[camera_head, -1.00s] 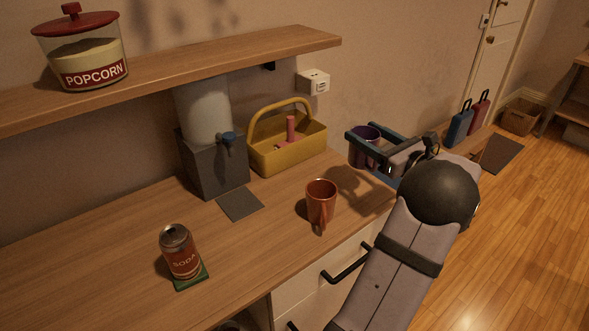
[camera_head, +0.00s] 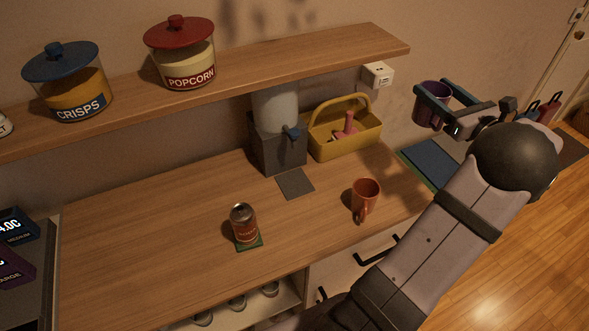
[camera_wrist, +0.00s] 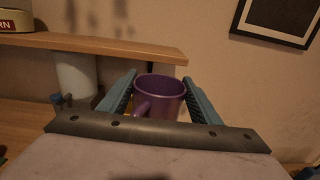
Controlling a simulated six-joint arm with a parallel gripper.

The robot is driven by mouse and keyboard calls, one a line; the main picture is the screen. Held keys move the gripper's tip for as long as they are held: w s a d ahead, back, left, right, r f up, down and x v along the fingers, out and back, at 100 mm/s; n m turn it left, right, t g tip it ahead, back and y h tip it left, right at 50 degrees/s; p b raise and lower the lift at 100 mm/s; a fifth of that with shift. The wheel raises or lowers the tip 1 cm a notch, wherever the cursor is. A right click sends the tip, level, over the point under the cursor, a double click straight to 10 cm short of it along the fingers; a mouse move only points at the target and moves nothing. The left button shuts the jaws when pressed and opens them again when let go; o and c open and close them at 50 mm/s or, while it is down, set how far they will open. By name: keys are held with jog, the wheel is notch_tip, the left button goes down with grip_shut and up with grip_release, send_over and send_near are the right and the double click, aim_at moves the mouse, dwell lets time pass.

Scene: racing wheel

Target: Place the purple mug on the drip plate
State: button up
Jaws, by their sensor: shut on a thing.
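The purple mug (camera_head: 436,97) is held up in the air at the right, past the right end of the counter in the head view. My gripper (camera_head: 432,103) is shut on it, one finger on each side. In the wrist view the mug (camera_wrist: 160,96) stands upright between the two fingers, its open rim up and its handle toward the camera at the left. The drip plate (camera_head: 295,184) is a dark flat square on the counter, in front of the grey dispenser (camera_head: 277,148) with its blue tap. Nothing stands on the plate.
An orange mug (camera_head: 365,195) stands right of the plate. A soda can (camera_head: 243,222) on a green coaster stands to the left. A yellow caddy (camera_head: 345,138) is beside the dispenser. A wooden shelf (camera_head: 340,50) with jars overhangs the back. The counter's left middle is clear.

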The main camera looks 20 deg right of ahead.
notch_tip(320, 180, up, 8)
jog(key=p, duration=0.6)
jog(key=w+a+f+n+y+b, duration=0.1)
jog(key=a+f+b, duration=0.1)
jog(key=a+f, duration=0.6)
jog(key=w+a+f+y+b, duration=0.15)
jog(key=a+f, duration=0.35)
jog(key=f, duration=0.6)
jog(key=s+a+f+h+b, duration=0.1)
jog(key=s+a+f+b, duration=0.1)
jog(key=a+f, duration=0.5)
jog(key=s+a+f+h+b, duration=0.1)
jog(key=s+a+f+b, duration=0.15)
jog(key=a+f, duration=0.55)
jog(key=w+a+r+b, duration=0.1)
jog(key=w+b, duration=1.1)
jog(key=b, duration=0.2)
jog(key=shift+a+r+m, duration=0.3)
jog(key=shift+a+r, duration=0.05)
jog(key=shift+r, duration=0.05)
jog(key=shift+w+f+b, duration=0.2)
jog(key=shift+w+f, duration=0.3)
jog(key=shift+w, duration=0.5)
jog(key=shift+w+f+b, duration=0.25)
jog(key=shift+w+f, duration=0.3)
jog(key=shift+w, duration=0.45)
jog(key=shift+w+f+b, duration=0.2)
jog(key=shift+w+f, duration=0.3)
jog(key=shift+w, duration=0.5)
jog(key=shift+f, duration=0.15)
